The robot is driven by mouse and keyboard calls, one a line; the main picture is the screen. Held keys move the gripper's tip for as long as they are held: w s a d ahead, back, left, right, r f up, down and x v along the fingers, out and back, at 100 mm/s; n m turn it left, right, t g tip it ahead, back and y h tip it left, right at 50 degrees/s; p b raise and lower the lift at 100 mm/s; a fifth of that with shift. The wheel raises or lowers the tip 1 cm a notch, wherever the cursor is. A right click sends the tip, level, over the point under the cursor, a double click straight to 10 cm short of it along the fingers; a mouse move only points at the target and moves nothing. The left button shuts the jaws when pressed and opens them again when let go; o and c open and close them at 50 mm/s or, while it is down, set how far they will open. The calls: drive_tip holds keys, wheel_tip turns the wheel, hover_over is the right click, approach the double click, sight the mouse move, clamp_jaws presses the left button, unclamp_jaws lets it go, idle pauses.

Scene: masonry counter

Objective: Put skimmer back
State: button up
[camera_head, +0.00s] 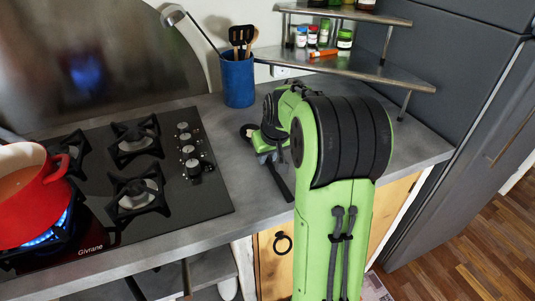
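A blue utensil crock (238,82) stands upright at the back of the counter, right of the hob.
A red pot (32,196) sits over a lit blue flame on the black gas hob (190,212). A metal corner shelf (352,68) with several jars stands behind my arm. Counter (222,133) is bare between hob and gripper. A dark fridge (455,110) borders the right.

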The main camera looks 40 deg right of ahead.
drive_tip(key=shift+o, duration=1.4)
drive_tip(key=p+v, duration=0.5)
drive_tip(key=v, duration=1.1)
drive_tip(key=s+a+r+n, duration=0.1)
drive_tip(key=s+a, duration=0.2)
drive_tip(key=a, duration=0.3)
drive_tip(key=s+a+n, duration=0.1)
drive_tip(key=s+a, duration=0.2)
drive_tip(key=a, duration=0.2)
drive_tip(key=s+a+f+n+t+y, duration=0.1)
drive_tip(key=s+a+f, duration=0.2)
drive_tip(key=s+a, duration=0.4)
drive_tip(key=s, duration=0.4)
drive_tip(key=shift+a+f, duration=0.3)
drive_tip(key=shift+a, duration=0.05)
